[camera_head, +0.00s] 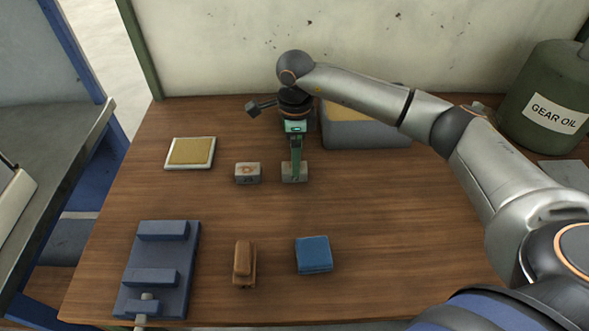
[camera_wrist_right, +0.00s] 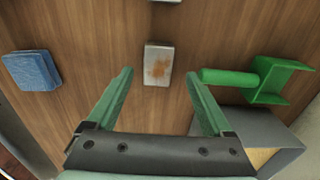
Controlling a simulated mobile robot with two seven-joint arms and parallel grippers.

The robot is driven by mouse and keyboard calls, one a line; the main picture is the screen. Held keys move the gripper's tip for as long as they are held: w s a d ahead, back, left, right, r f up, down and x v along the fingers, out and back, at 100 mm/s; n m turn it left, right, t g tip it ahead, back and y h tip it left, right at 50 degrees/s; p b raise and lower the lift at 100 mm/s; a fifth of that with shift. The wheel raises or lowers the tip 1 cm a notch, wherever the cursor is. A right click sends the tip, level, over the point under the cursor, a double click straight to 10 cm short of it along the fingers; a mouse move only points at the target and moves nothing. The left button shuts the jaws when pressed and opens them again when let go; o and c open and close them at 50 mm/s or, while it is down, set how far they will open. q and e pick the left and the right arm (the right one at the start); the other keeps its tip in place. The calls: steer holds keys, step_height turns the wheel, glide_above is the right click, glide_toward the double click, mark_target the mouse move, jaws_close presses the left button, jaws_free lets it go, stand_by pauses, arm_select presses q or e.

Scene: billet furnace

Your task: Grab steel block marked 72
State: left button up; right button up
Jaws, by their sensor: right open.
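Two small grey steel blocks stand side by side on the wooden table. The right block (camera_head: 303,172) is below my right gripper (camera_head: 295,178); the left block (camera_head: 247,174) has an orange-brown mark on top. In the right wrist view my right gripper (camera_wrist_right: 159,74) is open, its green fingers apart, with a rust-stained steel block (camera_wrist_right: 158,60) lying between and just beyond the tips. The head view hides part of this block behind the fingers. I cannot read a number on either block. My left gripper is not in view.
A green bracket-like object with a rod (camera_wrist_right: 265,80) lies close right of the block in the wrist view. A grey bin (camera_head: 372,134) stands behind. A blue pad (camera_head: 314,255), brown brush-like object (camera_head: 244,262), blue fixture (camera_head: 160,260) and framed tan pad (camera_head: 190,153) lie around.

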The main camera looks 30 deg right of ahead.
step_height(320, 180, down, 5)
steer(key=shift+s+a+r+p, duration=0.1)
steer(key=shift+a+r+p, duration=0.1)
steer(key=shift+p, duration=0.25)
jaws_close()
stand_by(0.4)
steer(key=shift+r, duration=0.15)
stand_by(0.6)
